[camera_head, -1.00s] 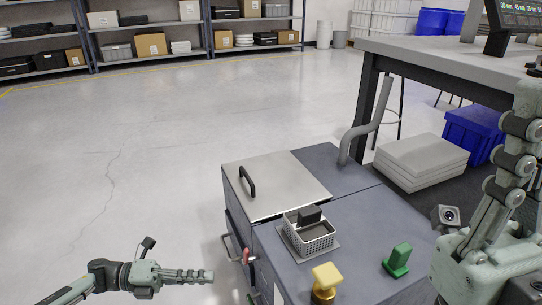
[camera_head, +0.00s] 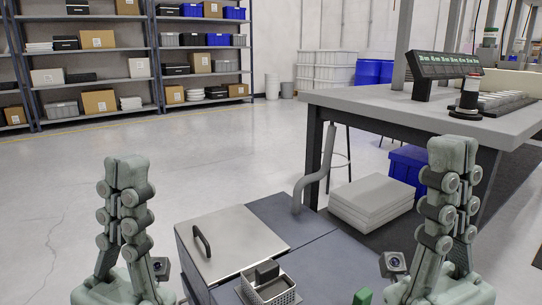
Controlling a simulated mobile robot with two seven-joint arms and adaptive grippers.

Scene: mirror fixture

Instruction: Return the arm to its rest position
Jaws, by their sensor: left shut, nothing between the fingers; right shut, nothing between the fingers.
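My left gripper (camera_head: 128,175) is upright at the lower left, left of the grey cabinet, with its fingers pointing up and pressed together. It is shut and holds nothing. My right gripper (camera_head: 455,160) is upright at the lower right, in front of the workbench in the picture, also shut and empty. Both grippers stand at about the same height in the picture. Neither appears to be holding anything on the cabinet. The forearms behind them are cut off by the lower edge.
The grey cabinet (camera_head: 330,262) has a metal lid (camera_head: 235,243) with a black handle and a mesh basket (camera_head: 275,293) holding a dark block. A green item (camera_head: 363,296) is partly cut off. A workbench (camera_head: 400,115) stands right, shelves (camera_head: 145,80) behind. Floor at left is clear.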

